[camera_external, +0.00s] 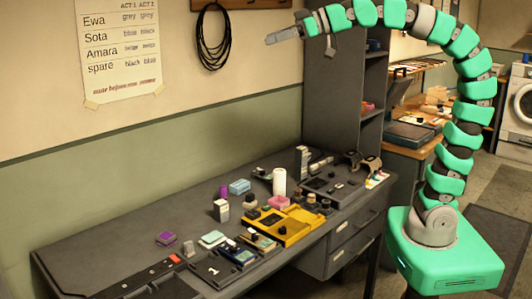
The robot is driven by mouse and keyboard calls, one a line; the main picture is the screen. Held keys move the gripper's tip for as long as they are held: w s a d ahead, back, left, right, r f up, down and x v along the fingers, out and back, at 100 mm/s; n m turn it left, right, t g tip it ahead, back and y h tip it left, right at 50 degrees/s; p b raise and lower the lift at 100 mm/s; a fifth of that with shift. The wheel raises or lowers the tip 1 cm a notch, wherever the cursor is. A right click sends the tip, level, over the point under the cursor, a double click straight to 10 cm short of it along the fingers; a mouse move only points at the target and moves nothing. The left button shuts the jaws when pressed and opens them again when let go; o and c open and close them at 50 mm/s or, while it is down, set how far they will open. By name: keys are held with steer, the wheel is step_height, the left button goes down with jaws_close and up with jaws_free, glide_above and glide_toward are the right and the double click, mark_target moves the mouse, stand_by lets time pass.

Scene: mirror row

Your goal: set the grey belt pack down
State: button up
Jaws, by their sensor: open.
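My gripper (286,35) is high above the desk, in front of the wall and the tall shelf unit, pointing left. Its jaws are open and I see nothing held between them. I cannot tell for certain which thing is the grey belt pack. A small grey block (188,248) stands on the dark grey desk (95,245), behind a dark tray, and several small dark and grey devices lie farther right. They are too small to identify. The gripper is well apart from all of them.
A yellow tray (287,232) holds dark parts mid-desk. A wall chart (120,45) lists names and colours. The desk's back left is clear.

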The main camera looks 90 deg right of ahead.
steer(key=s+a+r+n+t+y, duration=0.1)
steer(key=s+a+r, duration=0.3)
steer(key=shift+s+a+r, duration=0.2)
steer(key=shift+s+r, duration=0.05)
steer(key=shift+s, duration=0.1)
